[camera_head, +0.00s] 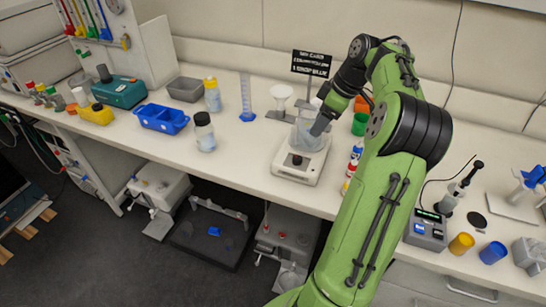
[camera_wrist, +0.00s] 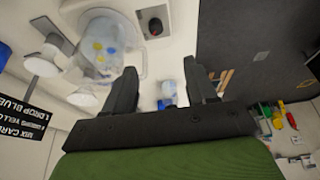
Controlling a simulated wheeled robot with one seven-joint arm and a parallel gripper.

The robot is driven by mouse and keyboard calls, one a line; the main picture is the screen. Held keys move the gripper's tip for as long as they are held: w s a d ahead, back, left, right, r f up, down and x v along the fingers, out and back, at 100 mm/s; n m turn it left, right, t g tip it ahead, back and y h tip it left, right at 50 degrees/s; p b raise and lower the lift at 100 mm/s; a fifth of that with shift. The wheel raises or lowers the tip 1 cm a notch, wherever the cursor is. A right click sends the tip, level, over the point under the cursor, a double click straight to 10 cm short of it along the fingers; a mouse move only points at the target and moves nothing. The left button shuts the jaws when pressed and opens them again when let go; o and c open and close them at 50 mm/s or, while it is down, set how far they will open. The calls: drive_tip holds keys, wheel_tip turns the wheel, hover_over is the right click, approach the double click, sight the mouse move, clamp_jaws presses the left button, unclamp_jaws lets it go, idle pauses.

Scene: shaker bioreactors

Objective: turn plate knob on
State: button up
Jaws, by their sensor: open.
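The plate (camera_head: 291,174) is a white square-based device on the bench, with a dark round knob (camera_head: 297,160) on its front. A clear beaker (camera_head: 308,137) stands on top of the plate. In the head view my gripper (camera_head: 320,124) is beside the beaker, above and behind the knob. It appears apart from the knob.
A black sign (camera_head: 311,63) stands behind the beaker. The bench in front-left of the plate is clear.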

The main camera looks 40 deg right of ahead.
drive_tip(key=d, duration=0.1)
drive_tip(key=b, duration=0.5)
approach(298, 158)
drive_tip(key=x, duration=0.8)
drive_tip(key=shift+f, duration=0.3)
drive_tip(key=shift+c, duration=0.3)
drive_tip(key=c, duration=1)
